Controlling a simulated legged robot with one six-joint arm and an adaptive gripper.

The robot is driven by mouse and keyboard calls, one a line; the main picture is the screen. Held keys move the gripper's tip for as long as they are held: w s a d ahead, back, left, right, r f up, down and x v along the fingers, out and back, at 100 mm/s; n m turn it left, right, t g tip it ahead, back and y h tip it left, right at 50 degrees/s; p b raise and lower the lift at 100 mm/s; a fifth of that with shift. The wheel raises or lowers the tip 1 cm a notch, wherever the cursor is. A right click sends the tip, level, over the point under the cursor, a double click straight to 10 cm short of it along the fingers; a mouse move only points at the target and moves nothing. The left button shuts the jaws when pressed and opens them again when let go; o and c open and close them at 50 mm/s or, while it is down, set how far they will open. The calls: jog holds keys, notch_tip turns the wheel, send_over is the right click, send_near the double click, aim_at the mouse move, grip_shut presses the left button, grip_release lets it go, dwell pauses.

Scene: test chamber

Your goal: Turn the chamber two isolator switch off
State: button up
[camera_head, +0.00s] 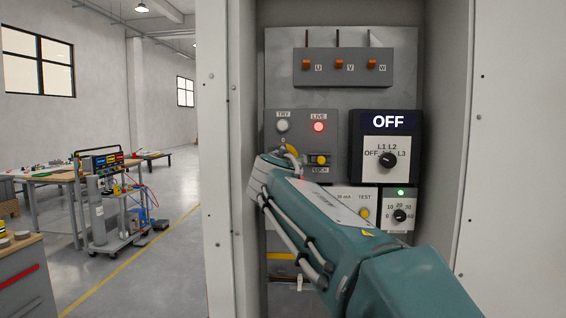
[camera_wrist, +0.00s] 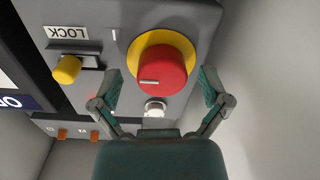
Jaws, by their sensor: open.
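The isolator switch is a red rotary knob (camera_wrist: 163,66) on a yellow round plate (camera_wrist: 133,48), in the upper middle of the wrist view. A short white mark on the knob lies nearly level in that picture, on its left side. A small "I" mark is on the panel at the plate's upper left. My gripper (camera_wrist: 161,80) is open, one finger on each side of the knob; I cannot tell whether they touch it. In the head view my arm hides the knob. The isolator panel (camera_head: 330,140) carries a red LIVE lamp (camera_head: 319,127) and a pale TRY button (camera_head: 282,125).
A yellow lock knob (camera_head: 319,160) sits close beside the isolator; it also shows in the wrist view (camera_wrist: 67,69). A meter reading OFF (camera_head: 388,122) is to the right. Orange toggles (camera_head: 340,64) are above. Cabinet walls (camera_head: 447,120) bound the space.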

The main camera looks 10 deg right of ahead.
jog(key=shift+a, duration=0.3)
jog(key=shift+c, duration=0.9)
jog(key=shift+d, duration=0.15)
jog(key=c, duration=1)
jog(key=shift+o, duration=0.2)
jog(key=shift+n, duration=0.5)
jog(key=n, duration=1.6)
jog(key=shift+f+n, duration=0.15)
jog(key=shift+n, duration=0.15)
